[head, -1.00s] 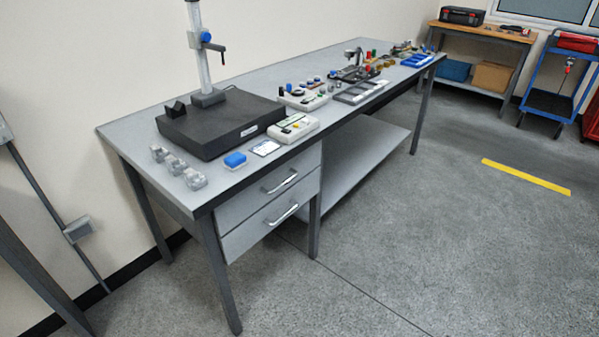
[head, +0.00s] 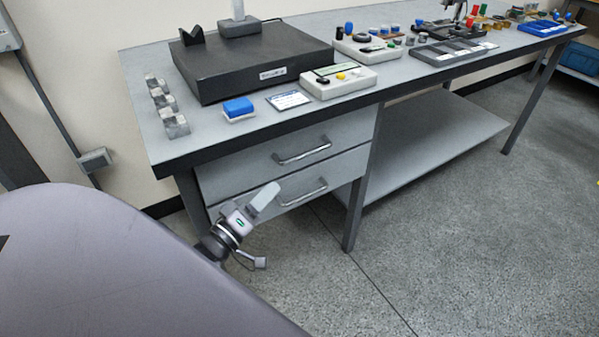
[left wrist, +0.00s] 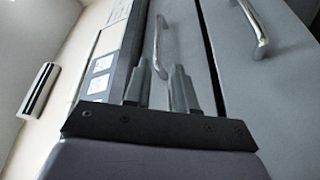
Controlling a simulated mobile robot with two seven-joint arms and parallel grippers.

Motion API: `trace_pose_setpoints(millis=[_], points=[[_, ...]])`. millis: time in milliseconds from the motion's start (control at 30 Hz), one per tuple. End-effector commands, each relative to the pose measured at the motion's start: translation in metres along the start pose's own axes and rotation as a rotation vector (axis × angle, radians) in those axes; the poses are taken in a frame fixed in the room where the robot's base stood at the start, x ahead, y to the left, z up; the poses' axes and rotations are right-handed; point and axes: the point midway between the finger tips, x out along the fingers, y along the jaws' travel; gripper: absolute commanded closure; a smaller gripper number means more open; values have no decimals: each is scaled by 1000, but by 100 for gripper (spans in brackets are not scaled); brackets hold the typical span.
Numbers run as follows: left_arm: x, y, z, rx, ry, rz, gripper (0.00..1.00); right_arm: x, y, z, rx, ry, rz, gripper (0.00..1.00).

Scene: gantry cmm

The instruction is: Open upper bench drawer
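The upper bench drawer (head: 240,172) is a grey front under the left part of the bench top. It looks shut, level with the drawer below. Its silver bar handle (head: 303,151) shows whole in the head view. In the left wrist view the upper handle (left wrist: 159,45) stands ahead of the fingertips, roughly in line with the gap between them. My left gripper (head: 264,196) is in front of the drawers, below and left of the upper handle in the head view. Its fingers (left wrist: 160,68) are apart with nothing between them. My right gripper is out of view.
The lower drawer's handle (head: 304,193) is close to my left gripper in the head view. The bench top (head: 215,135) overhangs above and carries a black plate (head: 250,62), a control box (head: 340,83) and small parts. The floor (head: 450,200) at the right is clear.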

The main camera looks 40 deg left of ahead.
Motion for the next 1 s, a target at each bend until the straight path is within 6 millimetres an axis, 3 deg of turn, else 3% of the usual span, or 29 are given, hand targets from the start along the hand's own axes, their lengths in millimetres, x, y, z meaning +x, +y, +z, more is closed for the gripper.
trace_pose_setpoints(millis=[267,700,1000], points=[[18,-1,-6,-38,20,27,75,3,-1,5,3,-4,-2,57],[88,1,-7,-36,19,26,75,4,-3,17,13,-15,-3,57],[118,1,-7,-35,17,24,75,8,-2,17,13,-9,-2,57]])
